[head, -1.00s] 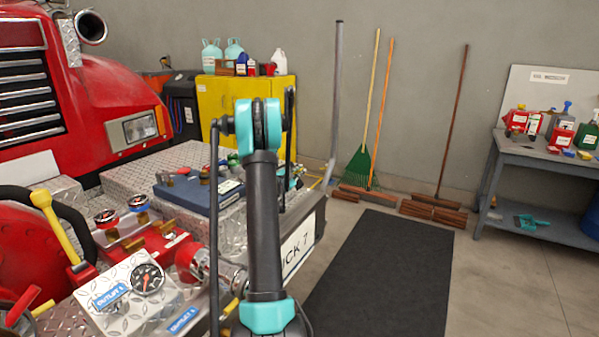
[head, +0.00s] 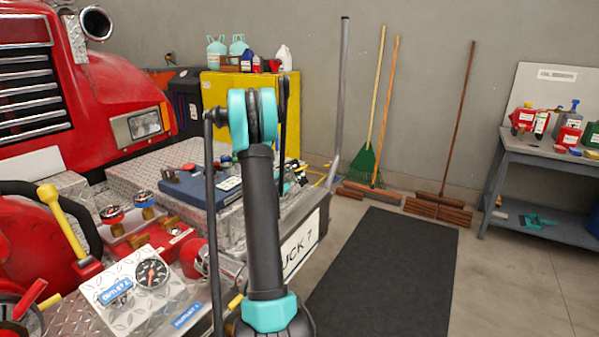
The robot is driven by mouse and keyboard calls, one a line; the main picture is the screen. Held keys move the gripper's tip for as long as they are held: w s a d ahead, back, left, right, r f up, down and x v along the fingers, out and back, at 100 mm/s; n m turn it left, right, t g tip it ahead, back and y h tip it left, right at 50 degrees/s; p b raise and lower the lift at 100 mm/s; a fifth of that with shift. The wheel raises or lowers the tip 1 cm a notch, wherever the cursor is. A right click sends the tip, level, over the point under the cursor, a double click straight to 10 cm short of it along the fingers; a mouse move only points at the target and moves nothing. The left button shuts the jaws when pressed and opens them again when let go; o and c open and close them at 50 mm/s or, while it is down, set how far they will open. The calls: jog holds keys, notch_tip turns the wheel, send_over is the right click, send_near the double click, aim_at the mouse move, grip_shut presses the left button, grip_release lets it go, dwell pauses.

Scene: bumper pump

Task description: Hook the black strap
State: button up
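I cannot pick out a black strap for certain in the head view. A thick black band (head: 62,190) curves around the red reel at the left edge, but I cannot tell whether it is a strap or a hose. My own arm stands upright in the middle of the picture and covers part of the truck's bumper (head: 160,168). Small teal parts show just right of the arm, over the bumper; they may belong to my gripper. Its fingers and anything between them are hidden or too small to make out.
The pump panel with a gauge (head: 151,273), a red manifold (head: 150,238) and a yellow-handled lever (head: 62,220) crowd the left. A blue case (head: 200,187) lies on the bumper. A black mat (head: 385,270) lies on open floor right. A workbench (head: 545,155) stands far right.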

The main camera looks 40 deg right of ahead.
jog(key=shift+s+a, duration=0.1)
jog(key=shift+a, duration=0.15)
jog(key=shift+r, duration=0.25)
jog(key=c, duration=0.5)
jog(key=s+a+r+n, duration=0.1)
jog(key=r+n, duration=0.1)
jog(key=s+a+r+n+y, duration=0.1)
jog(key=r+n, duration=0.1)
jog(key=r, duration=0.1)
jog(key=s+r+n+y, duration=0.1)
jog(key=r+n, duration=0.1)
jog(key=shift+s+a+r, duration=0.1)
jog(key=shift+a+r, duration=0.15)
jog(key=shift+a, duration=0.15)
grip_shut()
jog(key=w+d+f, duration=0.4)
jog(key=d+f, duration=0.1)
jog(key=d, duration=0.3)
jog(key=shift+w+d+f, duration=0.35)
jog(key=shift+f, duration=0.05)
